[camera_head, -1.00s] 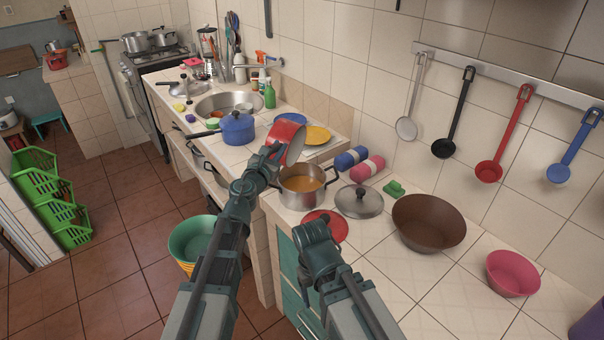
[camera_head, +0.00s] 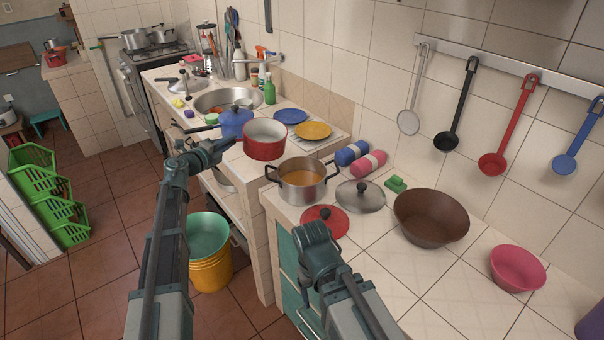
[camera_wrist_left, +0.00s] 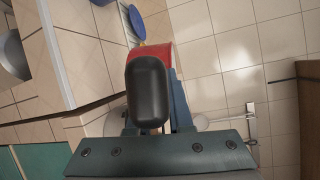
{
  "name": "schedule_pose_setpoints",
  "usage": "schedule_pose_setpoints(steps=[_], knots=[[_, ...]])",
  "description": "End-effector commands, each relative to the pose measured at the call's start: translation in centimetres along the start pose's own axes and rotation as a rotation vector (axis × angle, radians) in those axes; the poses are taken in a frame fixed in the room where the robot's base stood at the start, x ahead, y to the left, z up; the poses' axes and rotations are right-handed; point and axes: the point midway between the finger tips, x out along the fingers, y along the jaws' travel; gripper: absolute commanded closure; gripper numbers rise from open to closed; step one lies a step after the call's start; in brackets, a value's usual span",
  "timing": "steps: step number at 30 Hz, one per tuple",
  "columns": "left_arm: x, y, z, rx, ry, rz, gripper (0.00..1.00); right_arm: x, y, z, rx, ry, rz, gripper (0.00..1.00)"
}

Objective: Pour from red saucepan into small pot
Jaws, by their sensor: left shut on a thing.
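The red saucepan (camera_head: 264,150) is upright, left of and behind the small pot, near the counter edge. Its pale inside looks empty, and I cannot tell whether its base touches the counter. My left gripper (camera_head: 222,148) is shut on its handle. In the left wrist view, the black handle (camera_wrist_left: 148,92) lies between the fingers and hides most of the red pan (camera_wrist_left: 164,52). The small metal pot (camera_head: 302,194) stands upright on the counter with orange-brown liquid inside. My right gripper (camera_head: 314,250) is low in front of the counter; its fingers cannot be made out.
A red lid (camera_head: 325,221) and a glass lid (camera_head: 361,195) lie by the pot. A blue pot (camera_head: 236,124), blue plate (camera_head: 290,116) and yellow plate (camera_head: 313,130) stand beyond the saucepan. A brown bowl (camera_head: 431,222) and pink bowl (camera_head: 517,268) are at right.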

Motion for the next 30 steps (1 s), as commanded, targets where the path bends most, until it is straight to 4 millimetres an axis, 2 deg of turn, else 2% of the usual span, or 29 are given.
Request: schedule_pose_setpoints(steps=[1, 5, 14, 20, 30], knots=[[0.3, 1.1, 1.2, -0.042, 0.003, -0.002, 1.00, 0.9, -0.1, -0.1, 0.000, 0.000, 0.000, 0.27], [0.3, 2.5, 3.2, -0.151, 0.016, -0.008, 1.00, 1.9, -0.2, -0.1, 0.000, 0.000, 0.000, 0.27], [0.1, 2.2, 3.2, -0.171, 0.022, -0.010, 1.00, 1.5, -0.1, -0.1, 0.000, 0.000, 0.000, 0.27], [-0.1, 0.9, 3.5, -0.169, 0.021, -0.010, 1.00, 0.2, 0.0, 0.0, 0.000, 0.000, 0.000, 0.27], [-0.5, -2.3, 4.2, -0.168, 0.021, -0.009, 1.00, -3.1, 0.3, 0.2, 0.000, 0.000, 0.000, 0.27]])
